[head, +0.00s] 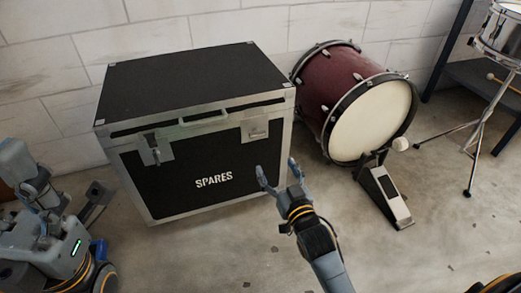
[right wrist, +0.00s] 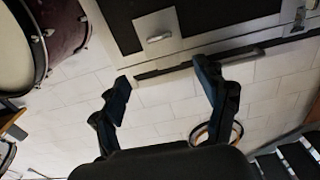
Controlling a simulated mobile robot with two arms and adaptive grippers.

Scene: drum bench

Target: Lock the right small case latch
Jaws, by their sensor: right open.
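The black SPARES case (head: 160,192) with silver edging stands against the wall, lid down. Its right latch (head: 257,131) is a small silver piece on a square plate at the front's upper right. It also shows in the right wrist view (right wrist: 158,38), ahead of the fingers. The left latch (head: 150,152) is on the front's left side. My right gripper (head: 277,176) is open and empty, in front of the case's lower right and apart from the latch. It also shows in the right wrist view (right wrist: 160,80). My left arm is at the left edge; its fingers are not clear.
A dark red bass drum (head: 335,76) stands right of the case, with a pedal (head: 384,195) in front. A snare drum (head: 500,32) on a stand and a dark shelf are at the right. The concrete floor (head: 310,225) before the case is mostly clear.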

